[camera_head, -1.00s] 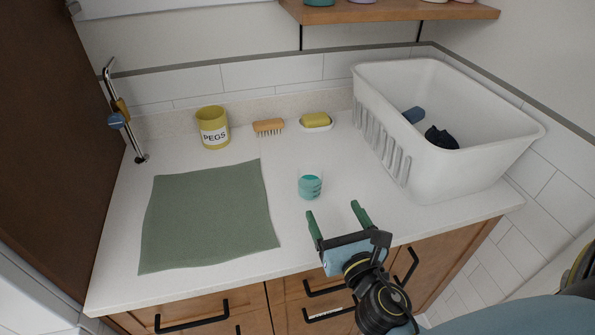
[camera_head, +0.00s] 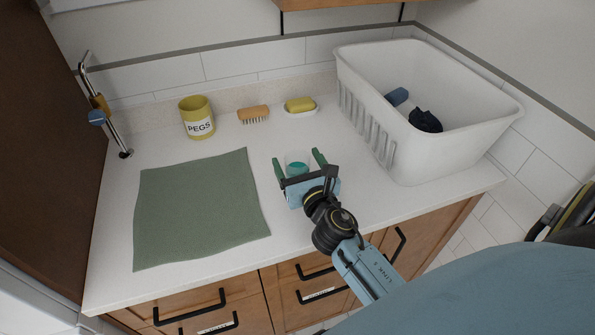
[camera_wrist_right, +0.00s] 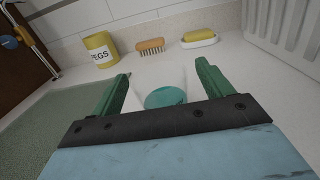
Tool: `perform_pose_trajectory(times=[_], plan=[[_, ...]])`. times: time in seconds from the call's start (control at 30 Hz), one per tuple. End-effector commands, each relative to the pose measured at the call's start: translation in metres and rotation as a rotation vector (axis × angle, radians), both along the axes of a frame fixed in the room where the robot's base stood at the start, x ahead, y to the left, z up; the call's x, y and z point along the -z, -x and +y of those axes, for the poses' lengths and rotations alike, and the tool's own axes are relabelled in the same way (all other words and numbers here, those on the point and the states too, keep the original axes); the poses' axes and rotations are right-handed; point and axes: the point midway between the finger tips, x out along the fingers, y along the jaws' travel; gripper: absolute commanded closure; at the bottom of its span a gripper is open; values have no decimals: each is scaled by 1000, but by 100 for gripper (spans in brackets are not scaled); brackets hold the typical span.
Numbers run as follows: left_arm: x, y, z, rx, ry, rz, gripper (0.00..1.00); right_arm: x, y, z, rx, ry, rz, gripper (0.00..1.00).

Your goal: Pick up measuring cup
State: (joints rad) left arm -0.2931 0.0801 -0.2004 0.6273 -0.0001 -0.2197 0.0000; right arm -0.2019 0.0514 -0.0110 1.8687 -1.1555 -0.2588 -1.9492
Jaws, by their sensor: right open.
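The measuring cup (camera_head: 297,164) is a small clear cup with teal in it, upright on the white counter. In the right wrist view the measuring cup (camera_wrist_right: 166,95) stands between the two green fingers, its lower part hidden by the gripper's dark bar. My right gripper (camera_head: 299,161) is open, with one finger on each side of the cup. I cannot tell whether the fingers touch it. The right gripper also shows in the right wrist view (camera_wrist_right: 163,80). My left gripper is not in view.
A green cloth (camera_head: 198,210) lies to the left. A yellow pegs tin (camera_head: 196,117), a brush (camera_head: 253,114) and a soap dish with yellow soap (camera_head: 300,105) stand at the back. A white basket (camera_head: 420,155) with dark items stands on the right.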

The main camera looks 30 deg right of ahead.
Motion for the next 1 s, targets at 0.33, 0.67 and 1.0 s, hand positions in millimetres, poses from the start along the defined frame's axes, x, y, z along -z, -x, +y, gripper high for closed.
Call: perform_pose_trajectory(times=[0.33, 0.67, 1.0], plan=[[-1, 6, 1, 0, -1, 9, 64, 0, -23, -5, 0, 0, 1, 21], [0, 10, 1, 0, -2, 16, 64, 0, -23, -5, 0, 0, 1, 50], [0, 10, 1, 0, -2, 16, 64, 0, -23, -5, -1, 0, 0, 71]])
